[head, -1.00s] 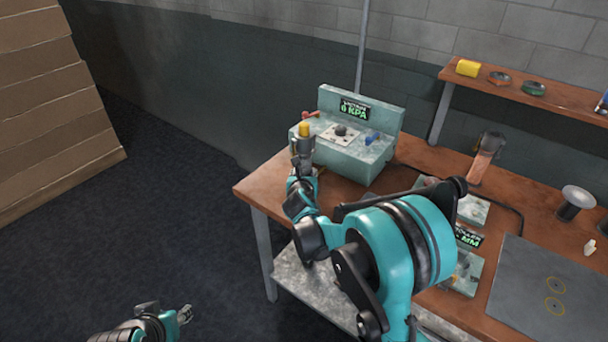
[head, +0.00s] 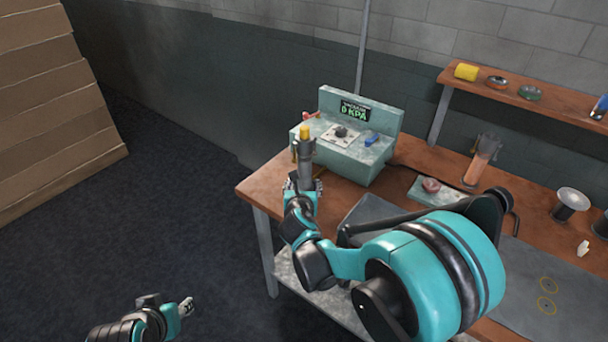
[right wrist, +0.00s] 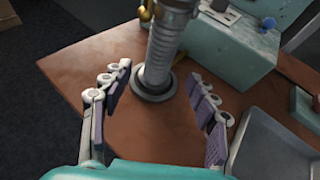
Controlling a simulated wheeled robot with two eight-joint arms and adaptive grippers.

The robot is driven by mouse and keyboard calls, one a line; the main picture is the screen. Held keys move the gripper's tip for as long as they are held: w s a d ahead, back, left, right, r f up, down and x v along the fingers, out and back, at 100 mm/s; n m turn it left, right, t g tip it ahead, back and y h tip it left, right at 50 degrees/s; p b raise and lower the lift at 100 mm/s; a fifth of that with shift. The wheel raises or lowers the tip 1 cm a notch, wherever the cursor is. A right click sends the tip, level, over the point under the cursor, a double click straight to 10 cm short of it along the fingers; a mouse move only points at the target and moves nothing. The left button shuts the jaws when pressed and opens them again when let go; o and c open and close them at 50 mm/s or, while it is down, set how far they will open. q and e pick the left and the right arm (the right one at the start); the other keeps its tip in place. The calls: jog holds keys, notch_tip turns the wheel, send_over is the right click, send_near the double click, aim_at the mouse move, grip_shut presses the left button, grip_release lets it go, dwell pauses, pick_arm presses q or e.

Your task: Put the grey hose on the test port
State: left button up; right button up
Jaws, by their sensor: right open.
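The ribbed grey hose (head: 306,172) stands upright near the left end of the workbench, a yellow cap (head: 305,131) above it. In the right wrist view the hose (right wrist: 162,58) rises from a dark round base (right wrist: 154,86) on the bench; its upper end is cut off there. I cannot tell which part is the test port. My right gripper (head: 303,187) is at the lower hose; in the right wrist view this gripper (right wrist: 160,78) is open, fingers apart on both sides, touching nothing. My left gripper (head: 187,306) is low at the left, away from the bench; its jaws are too small to read.
A teal vacuum unit (head: 362,160) with a "0 KPA" display stands behind the hose. A grey tray (right wrist: 275,145) lies right of my right gripper. Cardboard boxes (head: 50,110) stand at the far left.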

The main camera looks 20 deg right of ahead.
jog(key=s+m+g+y, duration=0.4)
jog(key=s+m+g, duration=0.2)
jog(key=s+m, duration=2.2)
jog(key=r+m, duration=0.1)
jog(key=m, duration=0.3)
jog(key=shift+s+a, duration=0.15)
jog(key=shift+s, duration=0.2)
